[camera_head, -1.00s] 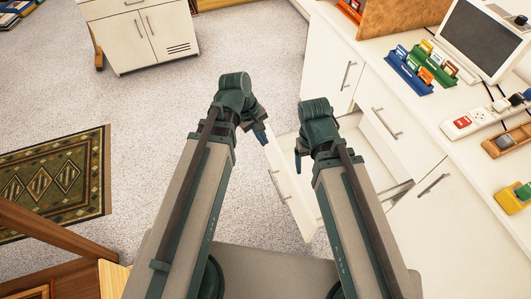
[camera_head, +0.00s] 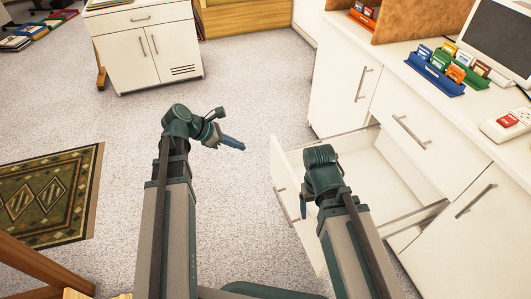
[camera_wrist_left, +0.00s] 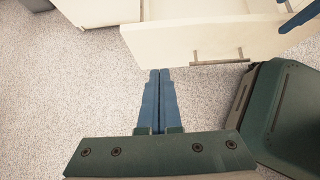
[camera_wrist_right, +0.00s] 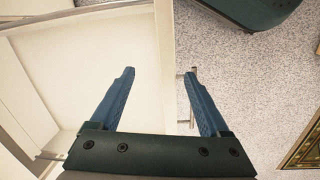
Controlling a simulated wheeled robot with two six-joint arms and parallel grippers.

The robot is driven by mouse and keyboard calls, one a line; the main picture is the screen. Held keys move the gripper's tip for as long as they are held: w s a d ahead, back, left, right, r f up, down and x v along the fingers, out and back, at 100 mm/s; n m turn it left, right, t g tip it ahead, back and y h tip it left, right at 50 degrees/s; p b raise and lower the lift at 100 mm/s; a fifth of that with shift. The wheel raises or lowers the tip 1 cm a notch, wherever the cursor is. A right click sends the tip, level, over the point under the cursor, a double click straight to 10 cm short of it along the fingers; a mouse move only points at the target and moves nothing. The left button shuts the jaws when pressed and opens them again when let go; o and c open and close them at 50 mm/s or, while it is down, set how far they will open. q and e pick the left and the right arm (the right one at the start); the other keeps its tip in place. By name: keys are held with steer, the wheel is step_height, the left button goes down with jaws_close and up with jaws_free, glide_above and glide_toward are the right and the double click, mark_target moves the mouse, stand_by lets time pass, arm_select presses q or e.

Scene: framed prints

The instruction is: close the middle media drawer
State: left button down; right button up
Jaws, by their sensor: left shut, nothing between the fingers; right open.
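The open media drawer (camera_head: 284,178) juts out of the white cabinet row in the head view, below a shut drawer; its inside looks empty. Its front and bar handle (camera_wrist_left: 218,63) show in the left wrist view. My left gripper (camera_head: 238,144) is shut and empty, out in front of the drawer; its closed fingers (camera_wrist_left: 158,75) point toward the front, apparently apart from it. My right gripper (camera_wrist_right: 160,73) is open above the drawer front. In the right wrist view one finger is over the inside and the other over the outer side; contact is unclear. My right arm hides part of the drawer.
The counter above carries a blue rack of small boxes (camera_head: 434,75), a monitor (camera_head: 490,38) and a power strip (camera_head: 510,122). A white cabinet (camera_head: 150,48) stands at the back left. A patterned rug (camera_head: 45,195) lies left. The floor between is clear.

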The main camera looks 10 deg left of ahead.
arm_select(q)
steer(key=b, duration=0.7)
glide_toward(277, 154)
step_height(277, 154, down, 4)
steer(key=shift+w+d+r, duration=0.1)
steer(key=shift+w+d, duration=0.2)
steer(key=shift+d, duration=0.3)
steer(key=shift+w+d, duration=0.35)
steer(key=shift+d, duration=0.3)
steer(key=shift+w+d+r, duration=0.1)
steer(key=shift+w+d, duration=0.2)
steer(key=shift+d, duration=0.3)
